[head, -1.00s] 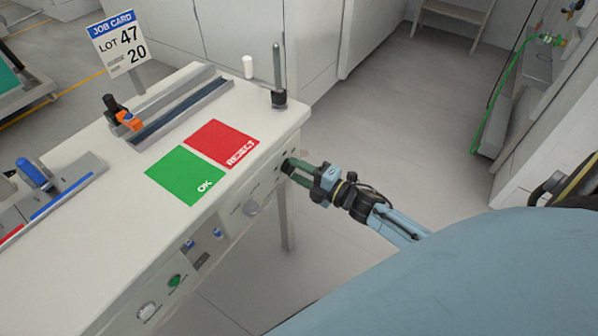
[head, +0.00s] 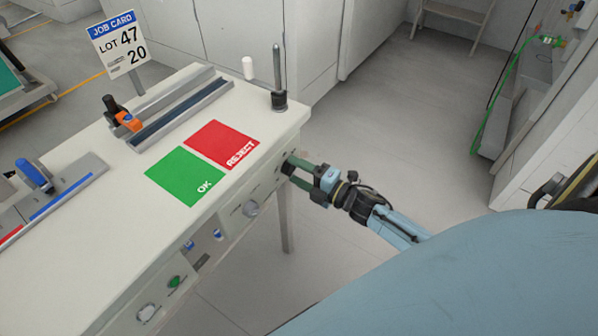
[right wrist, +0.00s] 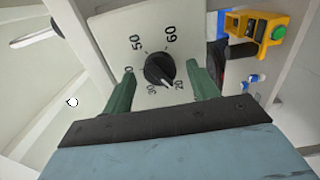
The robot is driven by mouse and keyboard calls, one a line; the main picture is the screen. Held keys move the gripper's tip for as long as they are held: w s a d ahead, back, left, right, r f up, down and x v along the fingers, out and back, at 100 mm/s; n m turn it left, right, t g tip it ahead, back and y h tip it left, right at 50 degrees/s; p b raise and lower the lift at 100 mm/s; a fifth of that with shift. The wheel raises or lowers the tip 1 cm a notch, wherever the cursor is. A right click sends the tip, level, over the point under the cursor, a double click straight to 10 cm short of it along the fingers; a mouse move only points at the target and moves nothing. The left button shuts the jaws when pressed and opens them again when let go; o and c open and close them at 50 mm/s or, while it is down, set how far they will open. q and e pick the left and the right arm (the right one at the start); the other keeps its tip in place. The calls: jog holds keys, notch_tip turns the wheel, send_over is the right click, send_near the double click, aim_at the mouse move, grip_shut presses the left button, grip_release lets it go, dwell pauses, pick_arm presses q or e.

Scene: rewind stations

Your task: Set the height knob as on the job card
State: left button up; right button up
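The job card (head: 121,43) stands at the back left of the bench and reads "LOT 47" and "20". The height knob (right wrist: 159,69) is a round black knob on a pale dial plate (right wrist: 120,28) marked 20, 30, 50 and 60; another number is partly hidden by a finger. Its white pointer mark sits between 20 and 30, seemingly nearer 20. My right gripper (head: 291,170) is at the bench's front panel, at the right end. In the right wrist view its green fingers (right wrist: 160,72) stand open on either side of the knob, with visible gaps. My left gripper is out of view.
The bench top (head: 105,190) carries a green OK mat (head: 183,174), a red REJECT mat (head: 222,143) and a dark post (head: 278,70). The floor right of the bench is clear.

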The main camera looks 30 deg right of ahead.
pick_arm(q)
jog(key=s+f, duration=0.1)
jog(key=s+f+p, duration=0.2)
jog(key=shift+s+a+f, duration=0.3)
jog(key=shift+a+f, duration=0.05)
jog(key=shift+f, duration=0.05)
pick_arm(e)
jog(key=v, duration=1.3)
jog(key=shift+s, duration=0.2)
